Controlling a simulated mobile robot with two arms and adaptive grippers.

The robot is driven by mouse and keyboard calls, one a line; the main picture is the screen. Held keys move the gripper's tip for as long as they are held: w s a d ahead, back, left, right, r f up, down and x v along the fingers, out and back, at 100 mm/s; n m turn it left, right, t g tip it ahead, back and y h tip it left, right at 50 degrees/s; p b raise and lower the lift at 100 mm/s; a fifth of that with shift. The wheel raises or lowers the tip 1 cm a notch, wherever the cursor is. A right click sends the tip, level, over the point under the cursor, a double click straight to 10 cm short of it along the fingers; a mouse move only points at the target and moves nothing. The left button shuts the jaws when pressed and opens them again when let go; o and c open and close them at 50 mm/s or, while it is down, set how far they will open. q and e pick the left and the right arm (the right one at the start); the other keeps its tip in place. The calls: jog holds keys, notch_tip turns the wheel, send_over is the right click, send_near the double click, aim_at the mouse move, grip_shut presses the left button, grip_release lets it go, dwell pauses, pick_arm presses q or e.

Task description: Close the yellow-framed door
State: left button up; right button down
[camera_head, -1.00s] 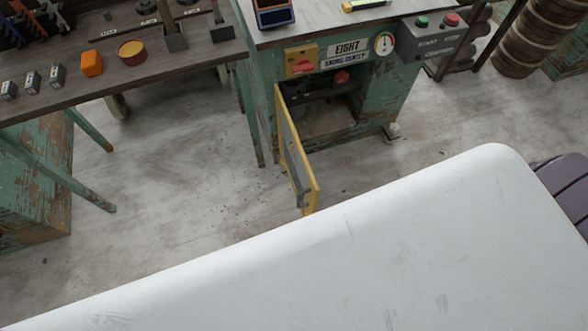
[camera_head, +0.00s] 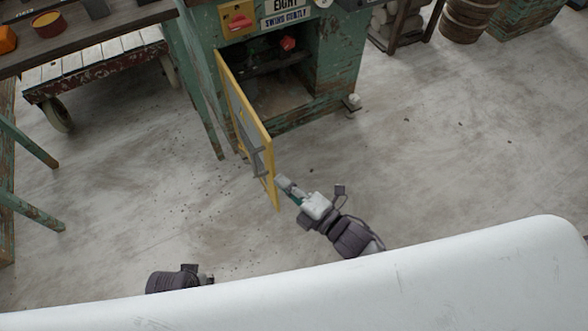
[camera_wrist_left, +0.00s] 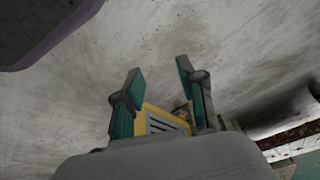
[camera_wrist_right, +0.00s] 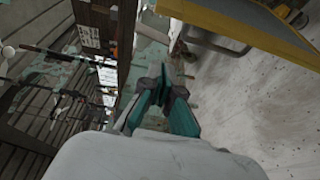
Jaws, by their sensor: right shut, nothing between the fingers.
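The yellow-framed door (camera_head: 229,88) stands swung wide open from the left side of the green cabinet's opening (camera_head: 283,85). A grey handle (camera_head: 257,160) is on its left face. My right gripper (camera_head: 284,183) is shut and empty, just right of the door's free edge; I cannot tell if they touch. In the right wrist view its fingers (camera_wrist_right: 165,83) are together, with a yellow-edged panel (camera_wrist_right: 250,25) above. My left gripper (camera_wrist_left: 158,85) is open over the floor in the left wrist view. In the head view only a dark part of my left arm shows; the fingers are hidden.
The green cabinet (camera_head: 345,70) has a red knob inside its opening. A workbench (camera_head: 110,28) and a wheeled cart (camera_head: 95,72) stand left of the door. The floor (camera_head: 430,150) to the right is clear.

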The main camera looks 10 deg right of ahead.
aim_at(269, 152)
pick_arm(q)
jog(key=r, duration=0.1)
jog(key=r+b, duration=0.1)
jog(key=r, duration=0.3)
jog(key=shift+w+r, duration=0.25)
pick_arm(e)
jog(key=w, duration=0.3)
jog(key=w+a, duration=0.1)
jog(key=w, duration=0.2)
jog(key=w+a, duration=0.1)
jog(key=w, duration=0.2)
jog(key=shift+w+a+r, duration=0.1)
jog(key=shift+a+r, duration=0.1)
jog(key=shift+r, duration=0.05)
jog(key=shift+d, duration=0.1)
